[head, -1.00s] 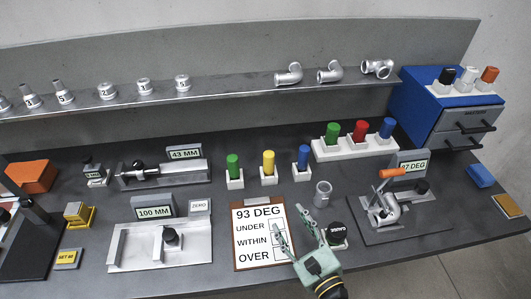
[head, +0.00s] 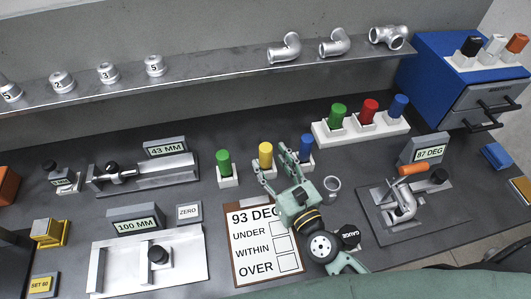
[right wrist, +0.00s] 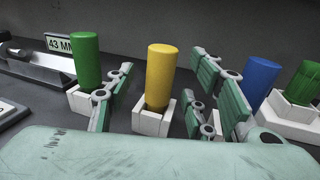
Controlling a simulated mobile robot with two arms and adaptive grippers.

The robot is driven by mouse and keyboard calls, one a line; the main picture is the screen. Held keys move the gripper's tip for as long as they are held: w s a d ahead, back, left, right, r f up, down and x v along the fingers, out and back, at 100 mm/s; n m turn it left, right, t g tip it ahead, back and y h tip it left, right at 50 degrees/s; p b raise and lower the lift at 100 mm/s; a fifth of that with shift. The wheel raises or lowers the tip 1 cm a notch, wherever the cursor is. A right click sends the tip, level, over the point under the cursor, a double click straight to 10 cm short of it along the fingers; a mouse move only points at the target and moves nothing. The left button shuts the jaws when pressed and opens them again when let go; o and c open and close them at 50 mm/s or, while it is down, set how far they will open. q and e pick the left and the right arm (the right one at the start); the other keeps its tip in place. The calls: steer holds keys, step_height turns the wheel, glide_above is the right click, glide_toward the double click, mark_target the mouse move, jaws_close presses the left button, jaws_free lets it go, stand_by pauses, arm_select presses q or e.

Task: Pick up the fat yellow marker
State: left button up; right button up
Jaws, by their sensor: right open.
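The fat yellow marker (head: 266,155) stands upright in a white holder (head: 268,174) between a green marker (head: 223,162) and a blue marker (head: 305,149). My right gripper (head: 274,168) is open, its fingers reaching toward the yellow marker from the front right. In the right wrist view the yellow marker (right wrist: 161,76) stands between the spread fingers, beyond them, with nothing gripped. The fingers hide part of the blue marker's holder in the head view. My left gripper is not in view.
A clipboard (head: 240,270) lies below my right gripper. A metal ring (head: 332,186) stands to its right. A white block (head: 330,136) with green, red and blue markers stands behind.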

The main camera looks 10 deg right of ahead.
mark_target(269, 159)
steer(key=x, duration=0.3)
steer(key=shift+d+r, duration=0.1)
steer(key=shift+w+p, duration=0.3)
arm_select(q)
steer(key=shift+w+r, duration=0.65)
arm_select(e)
jaws_close()
arm_select(q)
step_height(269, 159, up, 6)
steer(key=p, duration=0.6)
arm_select(e)
step_height(269, 159, up, 10)
steer(key=shift+f, duration=0.1)
